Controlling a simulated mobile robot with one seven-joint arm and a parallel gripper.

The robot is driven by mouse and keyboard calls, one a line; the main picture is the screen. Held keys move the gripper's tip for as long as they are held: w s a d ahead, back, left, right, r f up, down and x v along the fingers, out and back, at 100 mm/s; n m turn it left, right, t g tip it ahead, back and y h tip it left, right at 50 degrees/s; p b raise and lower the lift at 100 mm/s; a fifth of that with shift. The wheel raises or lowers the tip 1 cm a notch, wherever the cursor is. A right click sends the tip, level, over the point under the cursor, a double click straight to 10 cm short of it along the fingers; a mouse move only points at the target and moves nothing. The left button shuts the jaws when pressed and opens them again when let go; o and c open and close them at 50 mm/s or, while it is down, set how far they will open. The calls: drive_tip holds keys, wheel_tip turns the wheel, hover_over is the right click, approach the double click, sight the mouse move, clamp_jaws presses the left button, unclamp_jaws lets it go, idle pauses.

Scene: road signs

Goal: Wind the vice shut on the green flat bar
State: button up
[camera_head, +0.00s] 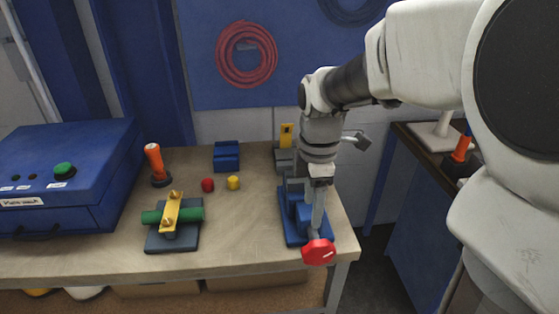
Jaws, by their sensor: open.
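The blue vice (303,222) stands on the right front part of the workbench. Its red handle knob (318,252) sticks out past the front edge of the bench. My gripper (317,232) points down in front of the vice, with its fingertips close above the red knob; I cannot tell whether they touch it. It is open, its fingers seen nearly edge-on. My arm and gripper hide much of the vice and its jaws. I see no green flat bar in the vice. A green round-looking bar (191,214) lies under a yellow strap on a dark block at the left.
On the workbench (240,245) stand a blue box with a green button (64,169), an orange-handled tool (155,163), a blue block (227,156), a red piece (208,185) and a yellow piece (233,182). The bench is clear left of the vice.

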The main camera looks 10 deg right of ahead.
sight(308, 246)
wheel_tip(308, 246, down, 16)
drive_tip(key=shift+r+b, duration=0.15)
drive_tip(key=shift+b, duration=0.6)
clamp_jaws()
